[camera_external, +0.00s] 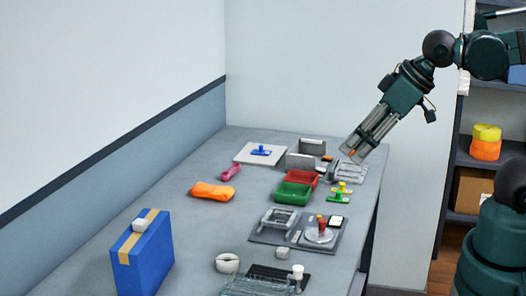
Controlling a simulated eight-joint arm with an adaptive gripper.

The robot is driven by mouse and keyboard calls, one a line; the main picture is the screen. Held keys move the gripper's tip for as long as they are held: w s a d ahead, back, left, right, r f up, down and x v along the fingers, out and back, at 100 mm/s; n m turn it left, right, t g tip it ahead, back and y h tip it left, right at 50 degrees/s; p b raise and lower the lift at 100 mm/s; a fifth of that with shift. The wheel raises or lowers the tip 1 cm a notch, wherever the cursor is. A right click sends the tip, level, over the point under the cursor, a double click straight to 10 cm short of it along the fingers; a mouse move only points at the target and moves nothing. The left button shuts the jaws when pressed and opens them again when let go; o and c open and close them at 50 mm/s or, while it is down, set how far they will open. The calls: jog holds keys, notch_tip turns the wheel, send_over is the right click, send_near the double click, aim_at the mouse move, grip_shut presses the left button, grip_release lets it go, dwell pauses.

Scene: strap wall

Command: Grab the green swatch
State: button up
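Two green things lie on the grey table. One is a small flat green piece (338,197) with a yellow knob-like part on it, near the right edge. The other is a green open tray (293,193) to its left, in front of a red tray (303,178). I cannot tell for sure which one is the swatch. My gripper (356,154) comes down from the upper right, tilted, with its fingertips above the far right part of the table. It appears apart from both green things. The gap between its fingers is too small to judge.
Grey holders (312,147) and a metal rack (349,172) stand close to my gripper. A dark board with fixtures (268,236), an orange pouch (212,191) and a blue box (143,254) are nearer. The left middle of the table (190,222) has free room.

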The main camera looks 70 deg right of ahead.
jog(key=m+g+h+p, duration=0.15)
jog(key=m+g, duration=0.55)
jog(key=m, duration=0.9)
send_over(339, 192)
notch_tip(339, 192, down, 19)
jog(key=shift+a+f, duration=0.25)
jog(key=shift+a, duration=0.1)
jog(key=shift+f, duration=0.15)
jog(key=shift+d+f, duration=0.15)
jog(key=shift+f, duration=0.95)
jog(key=shift+w+d+f+b, duration=0.1)
jog(key=shift+d+f+b, duration=0.1)
jog(key=shift+f, duration=1.1)
jog(key=shift+d+f+b, duration=0.1)
jog(key=shift+f+b, duration=0.1)
jog(key=shift+f, duration=1.1)
